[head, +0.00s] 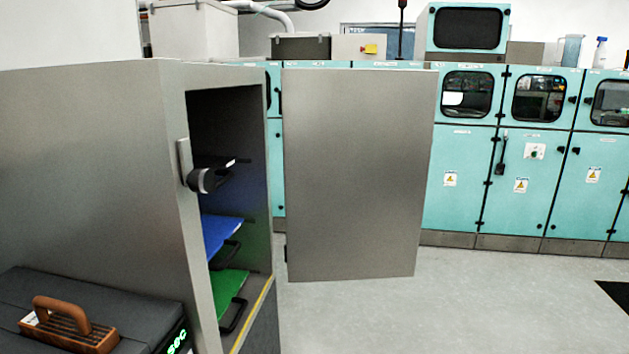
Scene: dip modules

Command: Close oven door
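The grey metal oven (90,170) stands at the left of the head view, and its front opening faces right. Its door (358,175) is a large flat grey panel that stands wide open, swung out to the right of the opening. A black and grey latch handle (203,179) sits on the near edge of the oven's frame. Inside, a blue tray (219,234) lies above a green tray (228,288), each with a black handle. The upper part of the inside is dark. Neither of my grippers shows in this view.
Teal cabinets (465,180) with windows line the back wall. The grey floor (480,300) right of the door is clear, with a dark patch at the right edge.

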